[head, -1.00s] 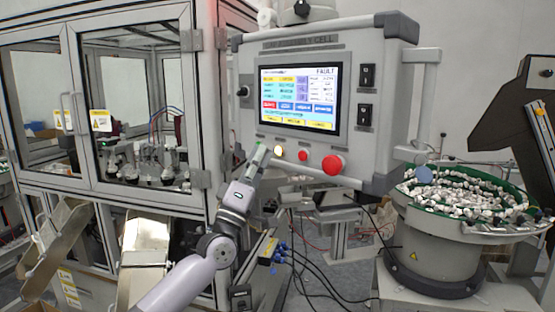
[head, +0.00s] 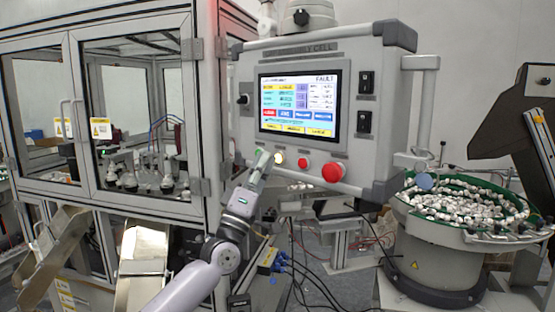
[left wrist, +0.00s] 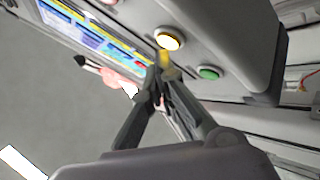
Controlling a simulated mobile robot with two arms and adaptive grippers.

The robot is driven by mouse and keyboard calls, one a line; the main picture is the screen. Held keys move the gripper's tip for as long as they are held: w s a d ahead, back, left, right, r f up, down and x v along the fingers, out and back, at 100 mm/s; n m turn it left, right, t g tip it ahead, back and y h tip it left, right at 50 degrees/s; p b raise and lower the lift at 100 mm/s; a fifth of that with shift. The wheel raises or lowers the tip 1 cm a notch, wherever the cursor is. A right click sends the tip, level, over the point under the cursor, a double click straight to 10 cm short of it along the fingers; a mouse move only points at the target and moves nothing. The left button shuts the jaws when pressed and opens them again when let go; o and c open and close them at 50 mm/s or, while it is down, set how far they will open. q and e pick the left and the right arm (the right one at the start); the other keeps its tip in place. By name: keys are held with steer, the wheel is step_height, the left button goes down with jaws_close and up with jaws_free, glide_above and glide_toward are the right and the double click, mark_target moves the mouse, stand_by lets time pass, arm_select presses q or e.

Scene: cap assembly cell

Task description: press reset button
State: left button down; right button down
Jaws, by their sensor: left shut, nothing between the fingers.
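The task's buttons sit in a row below the screen of the grey control panel (head: 384,100). A lit yellow-white button (head: 279,158) is next to a small red button (head: 303,163) and a large red button (head: 332,171). I cannot read their labels. In the left wrist view, the lit button (left wrist: 168,40) is just beyond my fingertips, with a green button (left wrist: 209,72) to its right. My left gripper (head: 264,160) is shut and empty, just left of the lit button; in the wrist view its fingers (left wrist: 163,67) meet below it. Contact cannot be told. My right gripper is not in view.
The screen (head: 298,103) reads FAULT. A glazed machine cabinet (head: 205,130) stands close on the left. A bowl feeder (head: 435,245) full of small white parts stands at the right. Blue-plugged cables (head: 283,262) hang below the panel.

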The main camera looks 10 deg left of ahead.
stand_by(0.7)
arm_select(q)
steer(key=shift+w+d+b, duration=0.25)
steer(key=shift+w+b, duration=0.1)
steer(key=shift+w, duration=0.05)
stand_by(0.3)
steer(key=shift+s+a, duration=0.2)
steer(key=shift+s, duration=0.25)
steer(key=shift+p, duration=0.3)
steer(key=s+a+p, duration=0.3)
steer(key=s, duration=0.2)
steer(key=shift+s, duration=0.15)
